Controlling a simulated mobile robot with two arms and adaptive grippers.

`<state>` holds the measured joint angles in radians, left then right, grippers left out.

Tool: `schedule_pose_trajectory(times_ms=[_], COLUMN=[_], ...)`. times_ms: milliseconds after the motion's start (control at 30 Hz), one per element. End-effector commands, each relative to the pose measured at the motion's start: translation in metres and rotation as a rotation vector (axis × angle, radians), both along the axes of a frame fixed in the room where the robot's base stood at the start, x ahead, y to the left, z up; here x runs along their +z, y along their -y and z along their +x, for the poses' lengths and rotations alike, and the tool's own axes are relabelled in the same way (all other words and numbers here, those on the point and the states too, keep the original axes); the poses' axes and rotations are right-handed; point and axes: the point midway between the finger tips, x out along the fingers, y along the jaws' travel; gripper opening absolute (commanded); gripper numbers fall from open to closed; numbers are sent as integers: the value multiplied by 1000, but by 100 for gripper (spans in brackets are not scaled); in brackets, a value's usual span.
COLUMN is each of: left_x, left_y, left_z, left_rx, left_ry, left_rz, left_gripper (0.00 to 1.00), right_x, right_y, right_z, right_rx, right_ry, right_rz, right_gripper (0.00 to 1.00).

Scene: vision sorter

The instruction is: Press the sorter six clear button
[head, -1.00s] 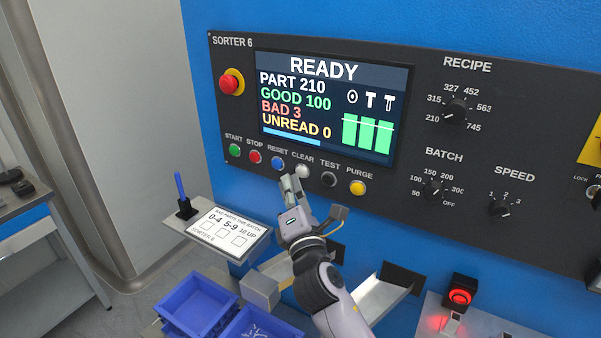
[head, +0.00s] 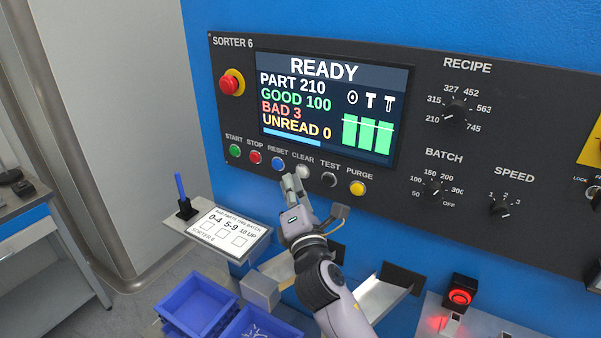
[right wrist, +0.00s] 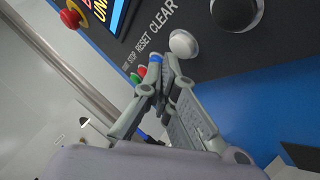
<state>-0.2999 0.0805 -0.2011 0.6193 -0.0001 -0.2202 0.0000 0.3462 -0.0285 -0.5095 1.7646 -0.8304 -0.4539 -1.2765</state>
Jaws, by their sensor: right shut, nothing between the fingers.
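The sorter six panel (head: 420,100) has a row of buttons under its screen. The white clear button (head: 303,171) is in that row, between the blue reset button (head: 278,163) and the black test button (head: 329,180). It also shows in the right wrist view (right wrist: 183,43). My right gripper (head: 291,179) is shut and empty, its fingertips just below and left of the clear button. In the right wrist view its fingertips (right wrist: 167,62) look close to the white button; I cannot tell whether they touch. My left gripper is not in view.
The screen (head: 330,105) reads READY, GOOD 100, BAD 3. A red emergency button (head: 230,83) sits left of it. A shelf with a card (head: 228,226) and blue pen, blue bins (head: 197,303) and metal chutes (head: 385,297) lie below the panel.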

Motion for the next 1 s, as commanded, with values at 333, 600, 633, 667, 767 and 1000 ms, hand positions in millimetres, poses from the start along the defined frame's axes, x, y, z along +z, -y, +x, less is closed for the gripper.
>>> schedule_pose_trajectory(times_ms=[333,600,633,667,767,1000], left_x=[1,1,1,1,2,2], left_y=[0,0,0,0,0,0], left_z=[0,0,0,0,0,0], left_rx=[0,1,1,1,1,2], left_ry=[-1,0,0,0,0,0], left_rz=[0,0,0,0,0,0], left_gripper=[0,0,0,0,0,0], right_x=[0,0,0,0,0,0], right_y=[2,3,3,3,4,5], right_z=[3,4,4,5,6,8], right_rx=[0,0,0,0,0,0], right_ry=[0,0,0,0,0,0], right_rz=[0,0,0,0,0,0], right_gripper=[0,0,0,0,0,0])
